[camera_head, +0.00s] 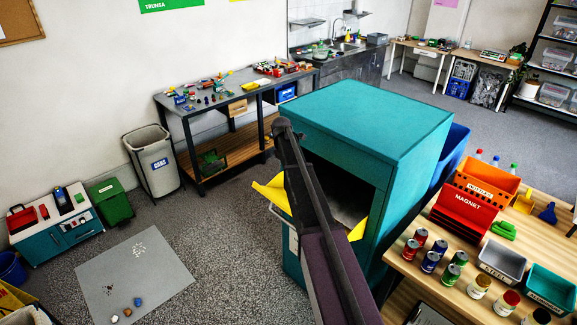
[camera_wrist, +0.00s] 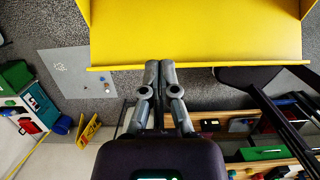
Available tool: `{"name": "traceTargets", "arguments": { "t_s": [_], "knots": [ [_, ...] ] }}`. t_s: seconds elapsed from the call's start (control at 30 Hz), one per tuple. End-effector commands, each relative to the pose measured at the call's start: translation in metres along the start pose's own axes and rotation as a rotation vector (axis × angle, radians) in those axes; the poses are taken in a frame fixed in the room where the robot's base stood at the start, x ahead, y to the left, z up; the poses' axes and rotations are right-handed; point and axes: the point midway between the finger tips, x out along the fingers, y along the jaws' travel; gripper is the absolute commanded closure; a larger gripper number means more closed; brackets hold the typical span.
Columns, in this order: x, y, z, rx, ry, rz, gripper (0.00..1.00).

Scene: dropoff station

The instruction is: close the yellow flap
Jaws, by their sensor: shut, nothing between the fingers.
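The yellow flap (camera_head: 270,193) is on the front of the teal cabinet (camera_head: 365,120) in the head view. It stands open, tilted outward, with the dark opening showing behind it. My arm hides its middle, and a second yellow part shows right of the arm. In the wrist view the yellow flap (camera_wrist: 195,35) fills the top, with raised sides and a straight lower edge. My gripper (camera_wrist: 160,66) is shut and empty, its fingertips at that edge. I cannot tell whether they touch it. In the head view my gripper cannot be made out behind my arm.
A wooden table (camera_head: 405,262) with cans and bins stands close on the right. A grey bin (camera_head: 152,160) and a workbench (camera_head: 205,95) stand behind left. A grey mat (camera_head: 135,275) lies on the floor. The floor left of the cabinet is mostly clear.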

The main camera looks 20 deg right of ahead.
Motion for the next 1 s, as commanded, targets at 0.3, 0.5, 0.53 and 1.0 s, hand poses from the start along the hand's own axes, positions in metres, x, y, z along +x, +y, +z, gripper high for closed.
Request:
{"name": "traceTargets", "arguments": {
  "t_s": [0.3, 0.5, 0.53, 1.0],
  "knots": [
    [-0.028, 0.0, 0.004, 0.0, 0.0, 0.0, 1.0],
    [-0.036, 0.0, 0.005, 0.001, 0.0, 0.0, 1.0],
    [-0.036, 0.0, 0.005, 0.001, 0.0, 0.0, 1.0],
    [-0.037, -0.001, 0.006, 0.002, 0.0, 0.0, 1.0]
  ]
}}
